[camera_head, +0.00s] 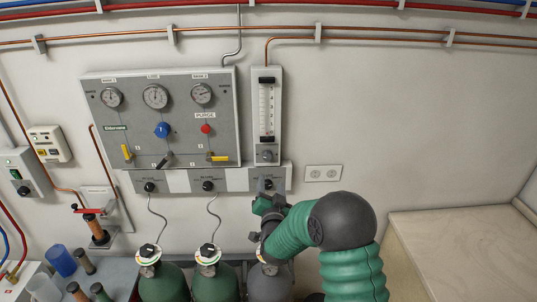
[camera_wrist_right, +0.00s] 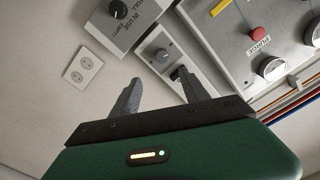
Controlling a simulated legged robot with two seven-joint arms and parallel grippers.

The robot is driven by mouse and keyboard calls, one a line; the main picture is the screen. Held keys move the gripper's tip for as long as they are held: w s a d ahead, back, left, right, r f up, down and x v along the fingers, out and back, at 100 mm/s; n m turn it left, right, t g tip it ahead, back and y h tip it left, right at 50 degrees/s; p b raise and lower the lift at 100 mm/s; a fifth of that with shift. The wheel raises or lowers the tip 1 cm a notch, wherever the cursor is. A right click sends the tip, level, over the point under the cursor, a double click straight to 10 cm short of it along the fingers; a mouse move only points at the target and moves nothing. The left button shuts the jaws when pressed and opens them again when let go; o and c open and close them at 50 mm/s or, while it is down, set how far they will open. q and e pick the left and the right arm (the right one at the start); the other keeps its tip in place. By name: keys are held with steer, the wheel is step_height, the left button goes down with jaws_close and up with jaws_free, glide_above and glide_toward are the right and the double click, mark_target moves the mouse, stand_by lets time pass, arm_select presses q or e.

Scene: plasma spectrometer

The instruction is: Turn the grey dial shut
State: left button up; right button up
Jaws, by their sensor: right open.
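The grey dial (camera_head: 267,155) sits at the foot of the flow meter (camera_head: 266,110), a tall white tube gauge on the wall. In the right wrist view the dial (camera_wrist_right: 161,55) shows beyond the gap between my fingers, with free space around it. My right gripper (camera_head: 273,186) is below the dial, in front of the rightmost small plate. In the right wrist view the right gripper (camera_wrist_right: 158,90) has its two fingers spread apart with nothing between them. It does not touch the dial. My left gripper is not in view.
A grey gauge panel (camera_head: 120,135) with levers and a red button (camera_wrist_right: 259,34) stands beside the flow meter. A black knob (camera_wrist_right: 118,9) sits on the plate beside the dial. Gas cylinders (camera_head: 213,281) stand below. The wall around the socket (camera_head: 323,173) is otherwise bare.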

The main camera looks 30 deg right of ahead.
mark_target(268, 159)
steer(key=p+x, duration=0.5)
steer(key=x, duration=0.8)
steer(key=shift+w, duration=0.35)
steer(key=shift+w+d+f, duration=0.1)
steer(key=shift+w+d, duration=0.2)
steer(key=shift+d, duration=0.05)
steer(key=shift+a, duration=0.1)
steer(key=shift+a, duration=0.15)
steer(key=c, duration=0.4)
jaws_close()
